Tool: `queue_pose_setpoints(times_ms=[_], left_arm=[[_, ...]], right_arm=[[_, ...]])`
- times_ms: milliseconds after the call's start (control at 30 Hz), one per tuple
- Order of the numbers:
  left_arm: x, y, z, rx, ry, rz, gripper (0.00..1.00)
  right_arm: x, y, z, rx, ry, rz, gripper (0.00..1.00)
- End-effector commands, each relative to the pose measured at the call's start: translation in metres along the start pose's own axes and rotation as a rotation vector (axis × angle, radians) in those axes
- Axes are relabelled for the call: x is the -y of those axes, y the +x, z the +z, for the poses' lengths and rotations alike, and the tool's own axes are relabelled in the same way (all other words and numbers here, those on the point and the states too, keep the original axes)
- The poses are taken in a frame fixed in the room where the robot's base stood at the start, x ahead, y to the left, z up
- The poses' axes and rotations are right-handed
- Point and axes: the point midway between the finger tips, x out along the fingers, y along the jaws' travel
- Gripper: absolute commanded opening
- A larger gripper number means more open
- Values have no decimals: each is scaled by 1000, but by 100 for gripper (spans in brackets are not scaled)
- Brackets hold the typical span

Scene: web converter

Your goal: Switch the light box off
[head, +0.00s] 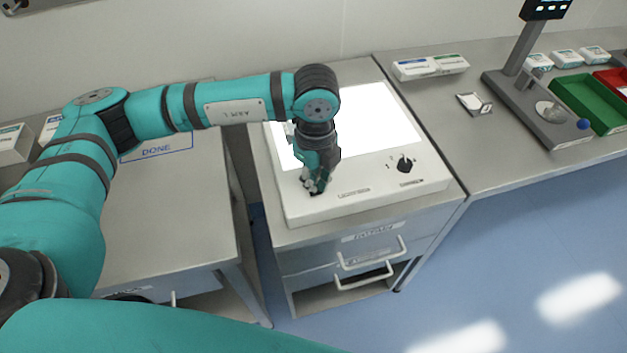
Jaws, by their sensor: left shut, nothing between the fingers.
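The light box (430,183) is a white slab on a metal cabinet in the middle of the head view. Its panel (375,115) glows bright white. A black knob (404,165) sits on its front strip at the right, with small marks around it. My left gripper (316,190) is shut and empty, pointing down over the front left part of the box. It hides the surface under it, and I cannot tell whether its tips touch the box. My right gripper is not in view.
Left of the box is a metal table (180,215) marked DONE. On the right bench are a stand with a screen (525,95), a small metal item (474,103), white boxes (430,67) and a green bin (590,103). Drawers with handles (370,255) are below the box.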

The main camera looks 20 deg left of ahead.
Motion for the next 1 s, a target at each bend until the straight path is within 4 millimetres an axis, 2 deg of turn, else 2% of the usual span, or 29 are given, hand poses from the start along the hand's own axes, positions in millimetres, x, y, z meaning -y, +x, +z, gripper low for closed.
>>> queue_pose_setpoints(times_ms=[100, 633, 1000], left_arm=[[0, -14, 0, 0, 0, -2, 0], [1, -56, 0, 0, 1, -4, 0], [0, -61, 0, 0, 1, -2, 0]], right_arm=[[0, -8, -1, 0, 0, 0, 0], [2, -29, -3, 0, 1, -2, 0], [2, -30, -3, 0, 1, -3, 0]])
